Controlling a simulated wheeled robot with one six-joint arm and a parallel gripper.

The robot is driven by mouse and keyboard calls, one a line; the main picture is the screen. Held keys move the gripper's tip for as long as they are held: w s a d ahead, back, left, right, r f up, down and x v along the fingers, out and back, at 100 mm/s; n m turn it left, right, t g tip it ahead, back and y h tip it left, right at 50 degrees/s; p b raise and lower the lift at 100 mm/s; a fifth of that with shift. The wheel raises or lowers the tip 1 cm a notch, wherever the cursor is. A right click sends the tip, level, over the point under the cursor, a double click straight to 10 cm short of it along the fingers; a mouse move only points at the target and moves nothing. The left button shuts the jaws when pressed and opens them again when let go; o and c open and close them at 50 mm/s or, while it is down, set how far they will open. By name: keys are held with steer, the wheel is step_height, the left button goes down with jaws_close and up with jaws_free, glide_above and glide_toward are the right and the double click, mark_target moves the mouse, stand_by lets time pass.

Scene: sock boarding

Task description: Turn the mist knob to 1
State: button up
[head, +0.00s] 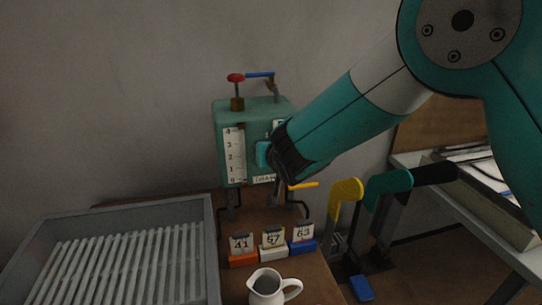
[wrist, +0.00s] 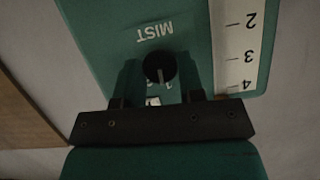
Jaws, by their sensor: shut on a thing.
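The mist knob (wrist: 159,67) is a round black knob on the green machine (head: 225,112), under an upside-down MIST label in the wrist view. Its pale pointer line points down in that view, towards partly hidden dial marks. My gripper (wrist: 160,75) has a finger on each side of the knob and is shut on it. In the head view my gripper (head: 266,152) is against the machine's front and hides the knob. Most dial numbers are covered or too dark to read.
A white level scale (head: 233,155) runs beside the knob. A red-knobbed valve (head: 236,78) and blue lever top the machine. Below are numbered cards (head: 272,240), a white jug (head: 267,288) and a grey slatted tray (head: 207,240). Yellow and teal boards (head: 345,190) stand right.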

steer(key=shift+f+n+h, duration=0.1)
steer(key=shift+n+h, duration=0.2)
steer(key=shift+n, duration=0.1)
stand_by(0.3)
steer(key=o, duration=0.9)
steer(key=b+v, duration=0.4)
steer(key=v, duration=1.3)
steer(key=shift+s, duration=0.2)
steer(key=shift+d, duration=0.2)
